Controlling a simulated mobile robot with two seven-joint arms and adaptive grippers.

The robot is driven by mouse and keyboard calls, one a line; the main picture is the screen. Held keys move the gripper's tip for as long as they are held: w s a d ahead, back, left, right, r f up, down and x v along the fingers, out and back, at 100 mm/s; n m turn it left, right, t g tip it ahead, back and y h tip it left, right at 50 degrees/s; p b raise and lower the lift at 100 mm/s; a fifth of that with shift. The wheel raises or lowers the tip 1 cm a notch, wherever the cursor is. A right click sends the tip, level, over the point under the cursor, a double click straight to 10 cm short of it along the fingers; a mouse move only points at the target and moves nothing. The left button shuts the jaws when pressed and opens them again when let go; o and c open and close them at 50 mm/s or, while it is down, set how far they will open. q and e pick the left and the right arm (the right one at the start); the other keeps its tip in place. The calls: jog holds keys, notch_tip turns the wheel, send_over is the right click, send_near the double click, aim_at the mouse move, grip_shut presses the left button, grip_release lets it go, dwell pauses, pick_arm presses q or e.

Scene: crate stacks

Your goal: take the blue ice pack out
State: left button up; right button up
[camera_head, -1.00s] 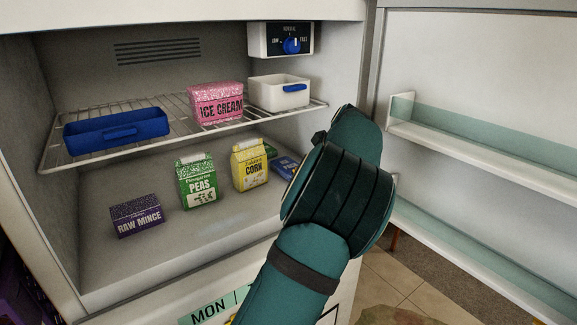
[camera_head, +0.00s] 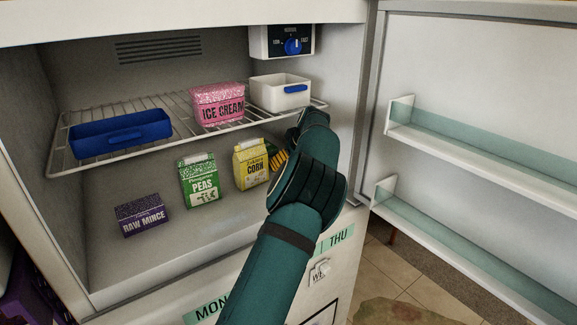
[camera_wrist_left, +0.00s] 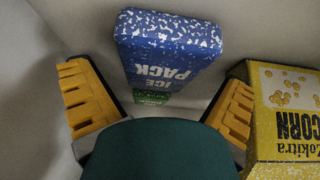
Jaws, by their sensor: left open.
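The blue ice pack (camera_wrist_left: 165,45), with white-speckled top and white lettering, stands on the freezer floor in the left wrist view. My arm hides it in the head view. My left gripper (camera_wrist_left: 158,88) is open and empty, with its yellow fingers either side of the view and the pack ahead between them. In the head view this gripper (camera_head: 280,160) is mostly hidden by its own arm, just right of the yellow corn carton (camera_head: 251,164). The carton also shows close beside the right-hand finger in the left wrist view (camera_wrist_left: 290,120). My right gripper is not in view.
A green item (camera_wrist_left: 150,97) shows just beyond the pack. The peas carton (camera_head: 199,181) and raw mince box (camera_head: 140,215) stand further left. The wire shelf (camera_head: 160,148) above holds a blue tray (camera_head: 122,135), ice cream (camera_head: 218,105) and white bin (camera_head: 281,93). The door (camera_head: 480,60) is open.

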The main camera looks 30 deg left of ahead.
aim_at(385, 199)
pick_arm(q)
jog(key=shift+w+a+f, duration=0.2)
jog(key=shift+a+f, duration=0.15)
jog(key=shift+f, duration=0.2)
jog(key=c, duration=1.2)
jog(key=shift+c, duration=0.2)
jog(key=shift+s+d+r, duration=0.1)
jog(key=shift+d+r, duration=0.2)
jog(key=s+d+r+b, duration=0.1)
jog(key=s+d+r, duration=0.1)
jog(key=d, duration=0.4)
jog(key=s+d+r+b, duration=0.1)
jog(key=s+d+r, duration=0.2)
jog(key=d+r, duration=0.2)
jog(key=shift+s+d+r, duration=0.15)
jog(key=shift+d+r, duration=0.05)
jog(key=shift+d, duration=0.5)
jog(key=s+d+b, duration=0.1)
jog(key=s+d, duration=0.1)
jog(key=d, duration=0.4)
jog(key=s+d+b, duration=0.1)
jog(key=s+d, duration=0.2)
jog(key=d, duration=0.4)
jog(key=s+d+b, duration=0.2)
jog(key=s+d, duration=0.1)
jog(key=d, duration=0.3)
jog(key=shift+d, duration=0.3)
